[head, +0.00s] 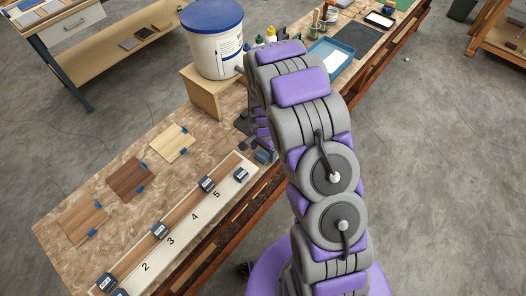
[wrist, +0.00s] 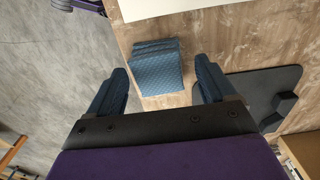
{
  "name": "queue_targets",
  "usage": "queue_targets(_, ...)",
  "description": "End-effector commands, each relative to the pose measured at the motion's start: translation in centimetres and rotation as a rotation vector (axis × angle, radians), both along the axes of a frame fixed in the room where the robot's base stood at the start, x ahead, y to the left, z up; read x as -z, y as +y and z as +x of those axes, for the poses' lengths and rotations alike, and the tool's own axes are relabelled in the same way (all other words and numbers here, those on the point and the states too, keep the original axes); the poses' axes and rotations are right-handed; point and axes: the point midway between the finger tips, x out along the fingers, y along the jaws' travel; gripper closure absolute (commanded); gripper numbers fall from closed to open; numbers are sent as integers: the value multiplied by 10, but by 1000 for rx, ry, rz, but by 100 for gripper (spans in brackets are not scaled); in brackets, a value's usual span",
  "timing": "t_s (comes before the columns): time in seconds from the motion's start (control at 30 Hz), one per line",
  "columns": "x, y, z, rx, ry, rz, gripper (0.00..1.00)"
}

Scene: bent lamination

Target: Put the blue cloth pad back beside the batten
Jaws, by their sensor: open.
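The blue cloth pad (wrist: 158,70) lies on the bench top in the wrist view, a quilted, layered square near the bench edge. My gripper (wrist: 162,70) is open, with one dark finger on each side of the pad and gaps between. I cannot tell its height above the pad. In the head view a blue patch, apparently the pad (head: 264,156), shows by the bench edge, partly hidden by my arm. The batten (head: 183,207) is a long brown strip on a white numbered board (head: 225,198), with several dark blocks along it.
A black plate with a raised block (wrist: 250,92) lies right of the pad in the wrist view. Wood samples (head: 130,178) with blue tabs lie behind the board. A white bucket (head: 215,45) stands on a wooden stand (head: 200,92). Bare floor lies beyond the bench edge.

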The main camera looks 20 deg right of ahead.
Motion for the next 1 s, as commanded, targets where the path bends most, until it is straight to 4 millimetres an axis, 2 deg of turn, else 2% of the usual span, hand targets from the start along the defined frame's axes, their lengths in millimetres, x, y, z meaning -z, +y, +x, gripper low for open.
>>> queue_targets(0.4, -82, 0, 2, -1, -6, -2, 16)
queue_targets(0.5, -97, 0, 1, 0, -4, -2, 16)
queue_targets(0.77, -112, 0, -1, -7, 0, -1, 16)
queue_targets(0.87, -128, -1, -10, -38, 2, -2, 16)
queue_targets(1.0, -168, -2, -37, -127, 11, 1, 16)
